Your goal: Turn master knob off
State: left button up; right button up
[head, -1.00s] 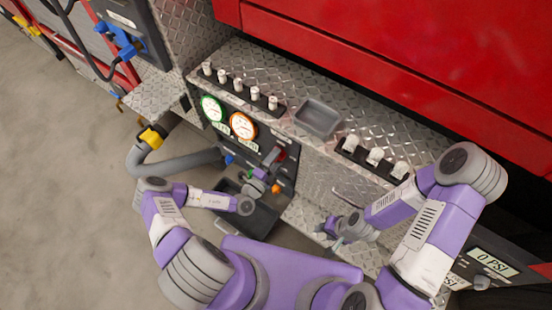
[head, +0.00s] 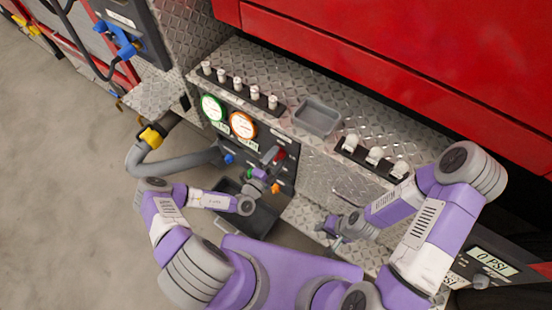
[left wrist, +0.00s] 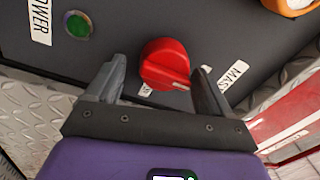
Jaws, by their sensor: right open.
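The red master knob (left wrist: 165,64) sits on the dark control panel beside a white label that reads "MAS", partly hidden by a finger. My left gripper (left wrist: 158,85) is open, with one finger on each side of the knob. The right finger is very close to the knob and the left finger has a clear gap; I cannot tell whether either touches. In the head view my left gripper (head: 273,155) is at the panel. My right gripper (head: 334,232) is open and empty, low and to the right.
A green button (left wrist: 77,24) with a "POWER" label is on the panel left of the knob. Two round gauges (head: 242,125), an orange knob (head: 276,188) and a blue knob (head: 228,159) are nearby. A grey tray (head: 317,117) and rows of levers line the ledge above.

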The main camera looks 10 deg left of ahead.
pick_arm(q)
jog(key=shift+r, duration=0.1)
jog(key=p+v, duration=0.1)
jog(key=v, duration=0.6)
jog(key=shift+s, duration=0.25)
